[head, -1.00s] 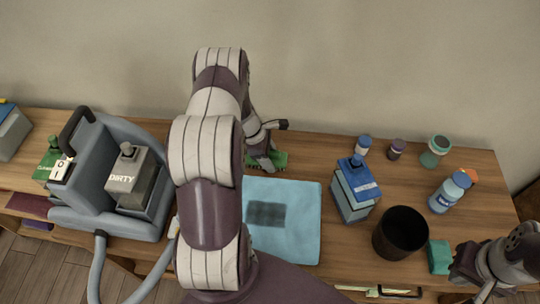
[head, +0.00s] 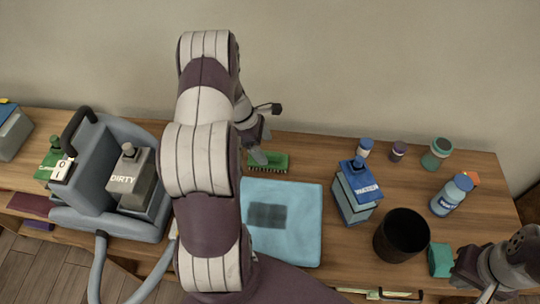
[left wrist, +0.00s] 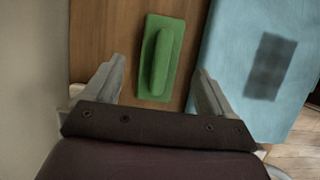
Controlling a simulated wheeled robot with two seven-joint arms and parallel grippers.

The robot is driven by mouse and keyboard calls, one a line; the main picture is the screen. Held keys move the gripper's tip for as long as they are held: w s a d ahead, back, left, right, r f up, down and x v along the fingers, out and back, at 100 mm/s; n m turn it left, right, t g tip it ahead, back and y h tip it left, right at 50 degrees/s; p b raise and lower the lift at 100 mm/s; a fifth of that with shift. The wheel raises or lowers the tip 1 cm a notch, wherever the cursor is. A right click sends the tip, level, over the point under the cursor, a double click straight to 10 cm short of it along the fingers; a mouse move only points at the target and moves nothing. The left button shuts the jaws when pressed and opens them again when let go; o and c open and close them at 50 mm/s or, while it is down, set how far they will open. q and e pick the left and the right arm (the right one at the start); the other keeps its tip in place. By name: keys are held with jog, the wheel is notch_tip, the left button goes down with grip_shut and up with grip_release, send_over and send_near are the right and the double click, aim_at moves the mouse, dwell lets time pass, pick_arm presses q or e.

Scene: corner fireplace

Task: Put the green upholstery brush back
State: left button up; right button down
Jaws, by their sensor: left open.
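The green upholstery brush (head: 270,162) lies on the wooden table behind the blue cloth (head: 305,215), bristles along its front edge. In the left wrist view the brush (left wrist: 161,58) shows from above, with a raised handle along its middle. My left gripper (head: 259,156) is open and empty, above and just left of the brush in the head view. In the left wrist view its fingers (left wrist: 157,84) are spread, with the brush lying beyond the gap between them. My right gripper is at the lower right corner, its fingertips unclear.
A grey cleaning machine (head: 90,190) with a tank marked DIRTY (head: 128,180) stands left. A blue-capped box-shaped bottle (head: 357,190), a black bin (head: 401,235), a green block (head: 439,260) and several small bottles and jars are right.

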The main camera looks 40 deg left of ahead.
pick_arm(q)
jog(key=v, duration=0.5)
jog(key=shift+d, duration=0.1)
jog(key=s+d+r+m+y, duration=0.1)
jog(key=s+d+r+m, duration=0.2)
jog(key=d+m, duration=0.3)
jog(key=s+d+r+m+y, duration=0.1)
jog(key=s+d+r+m, duration=0.2)
jog(key=d+m, duration=0.4)
jog(key=s+d+r+m+y, duration=0.2)
jog(key=d+m, duration=0.5)
jog(key=m, duration=0.4)
jog(key=s+r, duration=0.1)
jog(key=s, duration=0.1)
jog(key=shift+s+g, duration=0.4)
jog(key=shift+d+r, duration=0.1)
